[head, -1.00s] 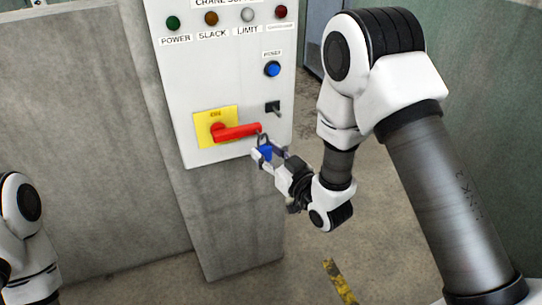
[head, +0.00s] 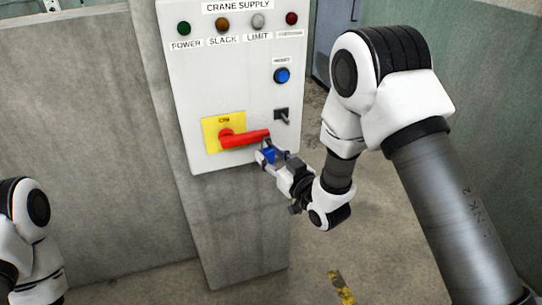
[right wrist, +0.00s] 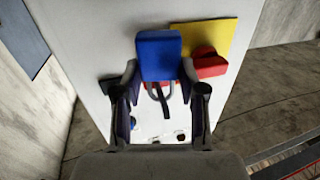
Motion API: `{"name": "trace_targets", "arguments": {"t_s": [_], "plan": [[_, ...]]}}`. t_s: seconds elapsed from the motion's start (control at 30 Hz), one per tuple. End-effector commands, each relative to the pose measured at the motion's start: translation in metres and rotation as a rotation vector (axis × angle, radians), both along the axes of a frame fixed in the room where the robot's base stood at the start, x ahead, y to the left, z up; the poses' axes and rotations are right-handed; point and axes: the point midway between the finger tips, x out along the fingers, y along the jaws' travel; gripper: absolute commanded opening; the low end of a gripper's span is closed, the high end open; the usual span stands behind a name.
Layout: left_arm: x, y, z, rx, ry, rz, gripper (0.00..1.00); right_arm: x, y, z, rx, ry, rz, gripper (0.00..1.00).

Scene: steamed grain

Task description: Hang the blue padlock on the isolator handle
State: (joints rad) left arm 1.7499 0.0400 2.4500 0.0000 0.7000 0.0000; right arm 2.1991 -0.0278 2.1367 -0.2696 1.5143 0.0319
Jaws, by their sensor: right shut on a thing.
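The blue padlock (head: 269,156) is held upright in my right gripper (head: 272,157), its shackle pointing up, just under the free end of the red isolator handle (head: 245,138). In the right wrist view the blue body (right wrist: 159,56) sits between the two fingers of the gripper (right wrist: 160,72). The grey shackle (right wrist: 155,96) shows below it there. The red handle (right wrist: 208,66) passes partly behind the padlock. I cannot tell whether the shackle is around the handle or only beside it. My left gripper is out of view.
The handle is on a yellow plate (head: 210,134) low on the white control panel (head: 190,85). A black switch (head: 281,114) and a blue button (head: 282,75) are above and to the right. A concrete pillar (head: 240,225) stands below. Open floor lies to the right.

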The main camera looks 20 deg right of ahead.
Motion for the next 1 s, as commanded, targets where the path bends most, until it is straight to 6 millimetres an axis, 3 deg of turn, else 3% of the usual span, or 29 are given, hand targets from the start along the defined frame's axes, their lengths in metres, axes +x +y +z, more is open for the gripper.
{"name": "trace_targets", "arguments": {"t_s": [0.2, 0.23, 0.3, 0.67, 0.77, 1.0], "plan": [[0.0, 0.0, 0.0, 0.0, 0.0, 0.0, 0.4, 0.0, 0.0, 0.0, 0.0, -0.001, 0.0, 0.03], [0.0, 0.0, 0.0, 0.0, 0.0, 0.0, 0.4, 0.0, 0.0, 0.0, 0.0, -0.001, 0.0, 0.51], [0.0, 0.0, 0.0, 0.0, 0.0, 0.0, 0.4, 0.0, 0.0, 0.0, 0.0, 0.0, 0.0, 0.7], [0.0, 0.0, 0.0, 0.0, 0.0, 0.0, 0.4, -0.004, -0.002, 0.0, -0.001, 0.002, 0.0, 0.7], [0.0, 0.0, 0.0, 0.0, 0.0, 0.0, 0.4, -0.018, -0.006, -0.001, 0.001, 0.003, -0.001, 0.7], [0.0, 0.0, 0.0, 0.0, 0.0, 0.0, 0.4, -0.076, -0.024, -0.001, 0.003, 0.006, -0.004, 0.7]]}}
